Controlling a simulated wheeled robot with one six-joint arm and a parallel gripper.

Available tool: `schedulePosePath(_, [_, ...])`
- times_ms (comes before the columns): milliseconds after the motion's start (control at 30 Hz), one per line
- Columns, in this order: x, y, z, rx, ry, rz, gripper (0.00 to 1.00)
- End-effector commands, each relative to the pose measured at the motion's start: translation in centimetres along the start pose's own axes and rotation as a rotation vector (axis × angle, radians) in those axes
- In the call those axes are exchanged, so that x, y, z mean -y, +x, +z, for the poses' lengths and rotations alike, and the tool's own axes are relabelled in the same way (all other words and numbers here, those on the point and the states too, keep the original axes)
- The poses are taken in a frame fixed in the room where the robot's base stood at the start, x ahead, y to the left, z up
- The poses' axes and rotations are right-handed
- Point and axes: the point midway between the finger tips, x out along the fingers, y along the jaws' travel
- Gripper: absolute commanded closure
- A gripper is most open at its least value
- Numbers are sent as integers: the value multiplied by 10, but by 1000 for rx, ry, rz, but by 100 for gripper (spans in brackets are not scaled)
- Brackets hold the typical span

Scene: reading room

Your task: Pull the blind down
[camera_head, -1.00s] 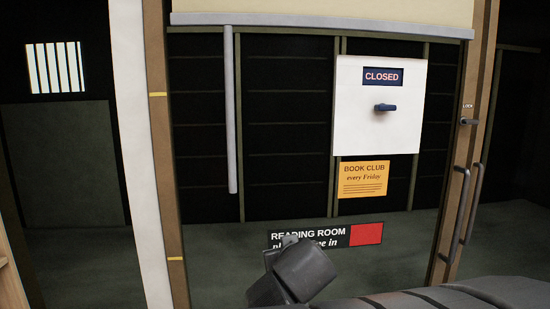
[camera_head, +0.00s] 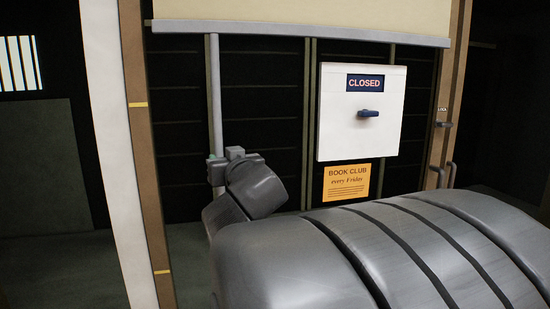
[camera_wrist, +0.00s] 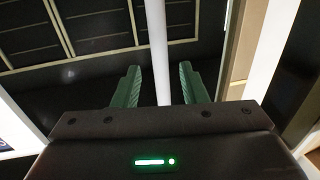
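The blind (camera_head: 300,14) is a cream sheet across the top of the door glass, with a grey bar (camera_head: 300,32) along its lower edge. A pale grey rod (camera_head: 214,95) hangs from the bar's left part. My gripper (camera_head: 217,170) is at the rod's lower part and hides its bottom end. In the wrist view the rod (camera_wrist: 157,40) runs down between the two green fingers (camera_wrist: 159,84). The fingers are open, with a gap visible on both sides of the rod.
A white box with a CLOSED sign (camera_head: 364,84) and a dark knob (camera_head: 368,114) is on the door, right of the rod. An orange book club notice (camera_head: 346,182) is below it. A lock lever (camera_head: 443,125) and pull handle (camera_head: 446,174) are at the right frame.

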Motion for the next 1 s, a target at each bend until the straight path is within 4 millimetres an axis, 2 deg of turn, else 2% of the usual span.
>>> schedulePosePath(100, [0,23,1,1,0,-1,61])
schedulePosePath(300, [0,49,1,2,1,0,61])
schedulePosePath(500, [0,61,0,1,-1,0,61])
schedulePosePath(800, [0,63,0,1,0,1,61])
schedulePosePath(1000, [0,62,0,1,0,1,100])
